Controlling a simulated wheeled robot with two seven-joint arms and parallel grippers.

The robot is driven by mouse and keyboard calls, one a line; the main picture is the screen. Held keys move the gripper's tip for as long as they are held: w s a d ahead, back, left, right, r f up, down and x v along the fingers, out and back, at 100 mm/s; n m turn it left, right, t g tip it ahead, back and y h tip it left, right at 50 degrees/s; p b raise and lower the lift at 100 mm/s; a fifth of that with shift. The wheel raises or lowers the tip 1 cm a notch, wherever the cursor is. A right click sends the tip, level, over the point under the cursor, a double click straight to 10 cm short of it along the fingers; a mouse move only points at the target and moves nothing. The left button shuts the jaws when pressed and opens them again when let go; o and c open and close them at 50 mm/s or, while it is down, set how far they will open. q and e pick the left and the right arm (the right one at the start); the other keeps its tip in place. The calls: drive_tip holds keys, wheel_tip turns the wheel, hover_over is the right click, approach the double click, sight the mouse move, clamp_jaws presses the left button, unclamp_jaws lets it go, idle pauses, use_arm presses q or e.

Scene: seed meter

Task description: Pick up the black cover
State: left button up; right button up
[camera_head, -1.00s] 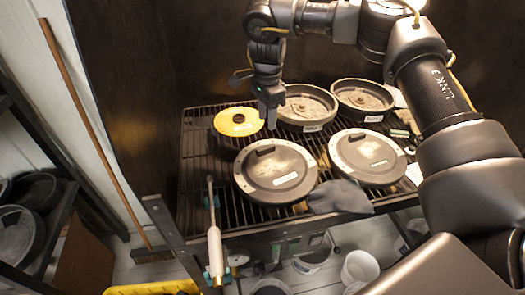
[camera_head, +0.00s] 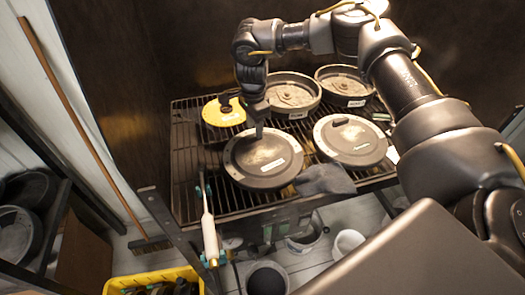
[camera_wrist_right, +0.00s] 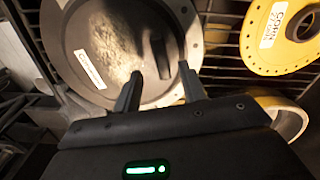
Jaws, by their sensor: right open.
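A round black cover (camera_head: 265,165) with a white label and a pale rim lies at the front left of the wire rack. It also shows in the right wrist view (camera_wrist_right: 112,50), where a raised bar handle (camera_wrist_right: 160,54) stands on its face. My right gripper (camera_head: 259,132) is above the back part of this cover, pointing down. In the wrist view its two fingers (camera_wrist_right: 160,72) are apart and empty, with the bar handle lined up between and beyond them. Whether the fingertips touch the cover cannot be told. A second, similar dark cover (camera_head: 350,142) lies to the right. My left gripper is not in view.
A yellow disc (camera_head: 222,112) lies behind left of the cover. Two open round housings (camera_head: 292,95) (camera_head: 344,84) stand at the back. A grey cloth (camera_head: 325,180) lies at the front edge. A white-handled tool (camera_head: 210,238) hangs at the rack's front left.

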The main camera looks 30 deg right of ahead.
sight(254, 132)
drive_tip(key=shift+w+f+p, duration=0.2)
drive_tip(key=shift+f+p, duration=0.15)
drive_tip(key=shift+f, duration=0.85)
drive_tip(key=shift+d+f, duration=0.1)
drive_tip(key=shift+f, duration=0.35)
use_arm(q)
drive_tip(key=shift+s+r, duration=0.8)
use_arm(e)
drive_tip(key=shift+s+r, duration=0.1)
drive_tip(key=shift+c, duration=0.3)
clamp_jaws()
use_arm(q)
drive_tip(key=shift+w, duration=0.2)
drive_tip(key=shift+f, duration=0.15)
use_arm(e)
drive_tip(key=shift+r, duration=0.1)
